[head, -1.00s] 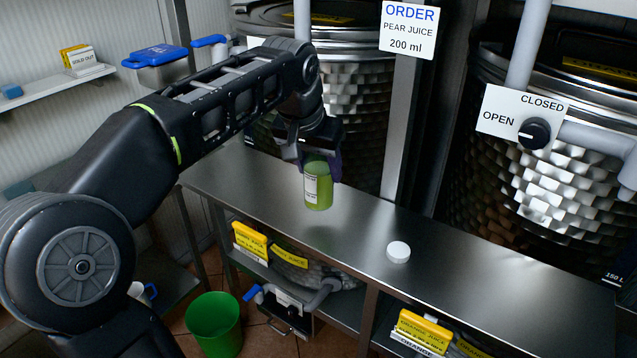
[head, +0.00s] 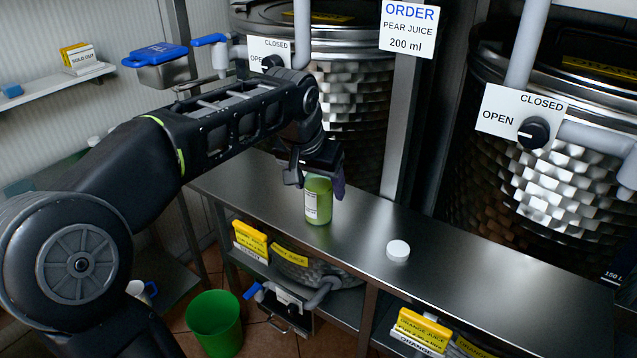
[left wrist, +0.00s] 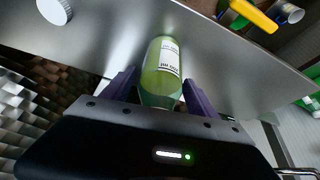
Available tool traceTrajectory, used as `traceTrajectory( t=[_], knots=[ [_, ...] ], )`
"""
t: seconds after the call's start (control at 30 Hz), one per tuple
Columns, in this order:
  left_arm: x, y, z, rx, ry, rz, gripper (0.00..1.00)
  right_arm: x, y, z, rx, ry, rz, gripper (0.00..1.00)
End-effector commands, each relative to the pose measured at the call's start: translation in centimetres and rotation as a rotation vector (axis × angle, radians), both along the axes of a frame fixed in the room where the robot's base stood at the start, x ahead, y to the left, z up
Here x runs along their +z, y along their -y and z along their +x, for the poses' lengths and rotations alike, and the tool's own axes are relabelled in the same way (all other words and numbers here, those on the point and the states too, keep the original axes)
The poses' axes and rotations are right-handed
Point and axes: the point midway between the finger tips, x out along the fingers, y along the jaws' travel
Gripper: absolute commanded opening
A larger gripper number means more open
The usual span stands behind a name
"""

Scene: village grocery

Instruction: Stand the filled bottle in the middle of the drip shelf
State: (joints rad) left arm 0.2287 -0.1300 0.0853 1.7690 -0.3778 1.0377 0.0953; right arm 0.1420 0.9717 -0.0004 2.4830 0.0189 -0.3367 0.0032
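The bottle (head: 318,205), filled with green juice and bearing a white label, stands upright on the steel drip shelf (head: 450,280). It also shows in the left wrist view (left wrist: 162,72). My left gripper (head: 316,184) is around the bottle's upper part from behind and above. Its purple fingers lie on either side, spread a little wider than the bottle; the gaps are narrow. The gripper hides the bottle's top. In the left wrist view the fingers (left wrist: 160,78) flank the bottle. My right gripper is not in view.
A white round cap (head: 398,251) lies on the shelf to the right of the bottle. Dimpled steel tanks (head: 350,120) stand behind the shelf. A green bucket (head: 214,322) is on the floor. The shelf is clear right of the cap.

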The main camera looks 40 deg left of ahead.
Motion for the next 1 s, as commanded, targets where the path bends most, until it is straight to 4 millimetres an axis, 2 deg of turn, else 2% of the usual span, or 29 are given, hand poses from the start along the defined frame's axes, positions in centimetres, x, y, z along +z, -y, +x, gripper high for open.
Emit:
traceTrajectory(
  t=[0.47, 0.63, 1.0],
  knots=[
    [0.7, 0.0, -0.2, 0.000, 0.001, 0.000, 0.74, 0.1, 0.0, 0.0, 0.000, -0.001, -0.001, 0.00],
    [2.8, 0.3, -1.1, -0.001, 0.004, 0.000, 0.74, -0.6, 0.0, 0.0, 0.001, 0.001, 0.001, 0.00],
    [9.8, 0.8, -4.1, 0.000, 0.002, -0.001, 0.74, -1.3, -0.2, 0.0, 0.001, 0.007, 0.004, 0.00]
  ],
)
